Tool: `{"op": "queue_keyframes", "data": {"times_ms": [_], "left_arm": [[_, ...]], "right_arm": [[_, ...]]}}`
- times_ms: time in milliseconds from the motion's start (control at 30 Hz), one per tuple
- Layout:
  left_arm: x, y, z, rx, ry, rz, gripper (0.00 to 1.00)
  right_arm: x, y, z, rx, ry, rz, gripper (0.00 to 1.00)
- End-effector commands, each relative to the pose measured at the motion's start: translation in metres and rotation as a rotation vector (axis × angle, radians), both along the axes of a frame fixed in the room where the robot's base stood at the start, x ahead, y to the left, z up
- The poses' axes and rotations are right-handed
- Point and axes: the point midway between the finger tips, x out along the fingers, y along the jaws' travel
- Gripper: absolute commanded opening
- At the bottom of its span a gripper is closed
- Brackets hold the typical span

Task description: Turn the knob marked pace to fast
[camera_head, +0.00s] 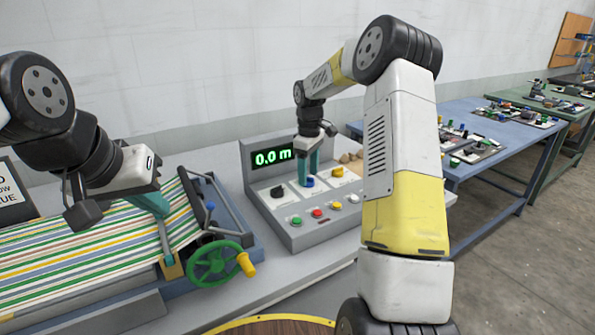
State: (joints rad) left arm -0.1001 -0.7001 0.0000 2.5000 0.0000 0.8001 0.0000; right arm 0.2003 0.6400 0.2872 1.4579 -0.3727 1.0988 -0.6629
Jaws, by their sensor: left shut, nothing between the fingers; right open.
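The grey control panel (290,237) stands in the middle with a row of knobs on white plates. A black knob (277,191) is at the left, a blue knob (309,182) in the middle and a yellow knob (338,171) at the right. Their markings are too small to read, so I cannot tell which is pace. My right gripper (308,173) points down with open teal fingers right at the blue knob; I cannot tell whether they touch it. My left gripper (159,208) is shut and empty over the striped cloth, left of the panel.
A green display (272,157) reads 0.0 m. Coloured buttons, including a red one (317,213), line the panel's front. The press with striped cloth (75,255) and a green handwheel (213,263) is at the left. Blue and green benches with parts stand at the right.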

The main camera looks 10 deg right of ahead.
Motion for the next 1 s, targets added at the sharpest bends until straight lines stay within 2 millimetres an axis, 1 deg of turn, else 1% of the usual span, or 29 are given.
{"op": "queue_keyframes", "data": {"times_ms": [33,133,367,400,467,600,700,1000], "left_arm": [[0.0000,0.0000,0.0000,0.000,0.000,0.000,0.00],[0.0000,0.0000,0.0000,0.000,0.000,0.000,0.00],[0.0000,0.0000,0.0000,0.000,0.000,0.000,0.00],[0.0000,0.0000,0.0000,0.000,0.000,0.000,0.00],[0.0000,0.0000,0.0000,0.000,0.000,0.000,0.00],[0.0000,0.0000,0.0000,0.000,0.000,0.000,0.00],[0.0000,0.0000,0.0000,0.000,0.000,0.000,0.00],[0.0000,0.0000,0.0000,0.000,0.000,0.000,0.00]], "right_arm": [[-0.0003,-0.0001,-0.0049,0.000,0.001,0.000,0.59],[-0.0005,0.0000,-0.0098,0.000,0.001,0.000,0.59],[-0.0002,0.0000,-0.0109,0.000,0.000,-0.001,0.59],[-0.0002,0.0000,-0.0108,0.000,0.000,-0.001,0.57],[-0.0002,0.0000,-0.0108,0.000,0.000,-0.001,0.45],[-0.0002,0.0000,-0.0106,0.000,0.000,-0.001,0.18],[-0.0002,0.0000,-0.0105,0.000,0.000,-0.001,0.00],[0.0000,0.0003,-0.0101,0.000,-0.001,-0.036,0.00]]}}
